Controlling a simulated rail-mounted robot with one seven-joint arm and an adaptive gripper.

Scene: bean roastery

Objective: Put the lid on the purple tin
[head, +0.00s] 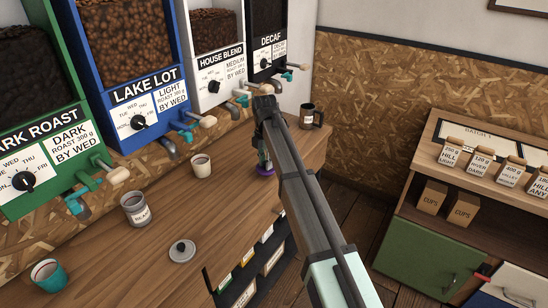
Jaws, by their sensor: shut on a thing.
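A small purple thing (265,170) shows at the counter's right part, just under my gripper (263,155). Only its low, round purple edge is visible. It may be the purple tin, but my arm and gripper cover most of it. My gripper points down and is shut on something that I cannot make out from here. I cannot tell whether the held thing touches the purple one. A grey round lid (182,251) with a knob lies loose on the front of the wooden counter, well left of my gripper.
A labelled tin (135,210), a white cup (201,166), a teal cup (48,275) and a dark mug (311,116) stand on the counter (110,265). Bean dispensers (120,75) with protruding taps line the back. A cabinet (440,240) with small jars stands right, beyond a floor gap.

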